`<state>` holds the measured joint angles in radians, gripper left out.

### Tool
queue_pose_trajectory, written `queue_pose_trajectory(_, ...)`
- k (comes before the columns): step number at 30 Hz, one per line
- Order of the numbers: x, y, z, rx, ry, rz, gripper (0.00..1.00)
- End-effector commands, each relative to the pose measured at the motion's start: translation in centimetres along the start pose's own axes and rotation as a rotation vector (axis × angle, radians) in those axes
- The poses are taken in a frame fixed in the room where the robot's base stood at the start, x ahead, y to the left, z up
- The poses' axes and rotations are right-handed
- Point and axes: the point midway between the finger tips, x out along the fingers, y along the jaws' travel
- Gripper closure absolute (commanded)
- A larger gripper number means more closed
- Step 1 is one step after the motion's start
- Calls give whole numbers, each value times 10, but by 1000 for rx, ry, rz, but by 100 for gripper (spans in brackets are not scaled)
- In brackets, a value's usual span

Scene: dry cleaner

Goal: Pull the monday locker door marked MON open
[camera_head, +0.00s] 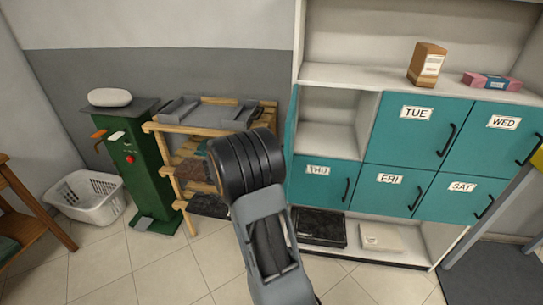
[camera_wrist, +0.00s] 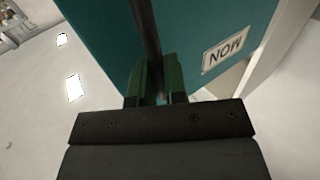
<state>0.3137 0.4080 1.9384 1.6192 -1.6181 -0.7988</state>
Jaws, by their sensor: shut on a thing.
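In the head view the MON door (camera_head: 290,135) is a narrow teal strip seen nearly edge-on, swung out at the left of the locker. The upper left compartment (camera_head: 328,120) behind it stands open and looks empty. My arm hides the gripper and handle in the head view.
Doors TUE (camera_head: 410,130), WED (camera_head: 497,140), THU (camera_head: 318,183), FRI (camera_head: 388,188) and SAT (camera_head: 457,197) are shut. A wooden rack (camera_head: 165,150) and green machine (camera_head: 135,170) stand left. Boxes (camera_head: 428,64) sit on the upper shelf. The floor (camera_head: 180,270) in front is clear.

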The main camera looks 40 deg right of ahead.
Motion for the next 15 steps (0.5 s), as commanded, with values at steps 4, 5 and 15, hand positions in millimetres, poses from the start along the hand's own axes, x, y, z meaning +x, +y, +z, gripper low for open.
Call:
queue_pose_trajectory(4, 1, -2, -4, 3, 4, -5, 100)
queue_pose_trajectory(5, 1, -2, -4, 4, 5, -6, 100)
queue_pose_trajectory(15, -1, -2, -3, 4, 3, -7, 67)
